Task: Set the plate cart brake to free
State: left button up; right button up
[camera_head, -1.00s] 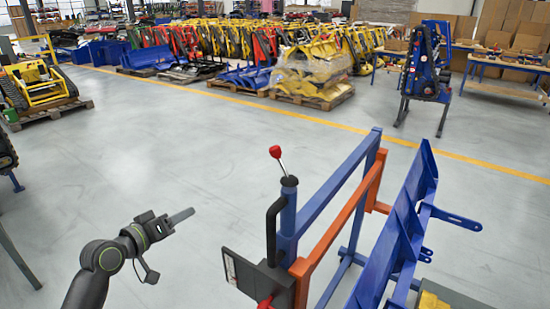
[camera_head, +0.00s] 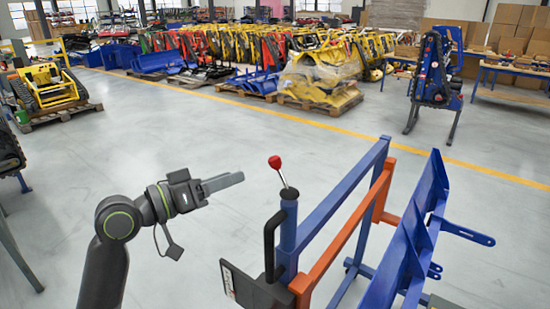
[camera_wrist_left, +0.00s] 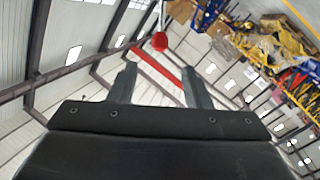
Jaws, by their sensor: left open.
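The plate cart is a blue frame (camera_head: 340,190) with an orange bar at the lower right of the head view. On its near post stands a thin lever with a red knob (camera_head: 275,162), leaning up and left. My left gripper (camera_head: 223,183) is open and empty, left of the lever and a little below knob height, its fingers pointing right toward it. They appear apart from the lever. In the left wrist view, the red knob (camera_wrist_left: 160,41) lies ahead, between the two spread fingers (camera_wrist_left: 160,87). My right gripper is not in view.
A black handle (camera_head: 270,240) curves beside the post, above a dark panel (camera_head: 255,287). A blue angled plate (camera_head: 410,240) stands right of the frame. Open grey floor lies left and behind. A blue stand (camera_head: 435,80) and wrapped yellow parts on a pallet (camera_head: 322,78) are farther back.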

aim_at(270, 164)
pick_arm(q)
jog(key=p+x, duration=0.3)
jog(key=x, duration=0.9)
grip_shut()
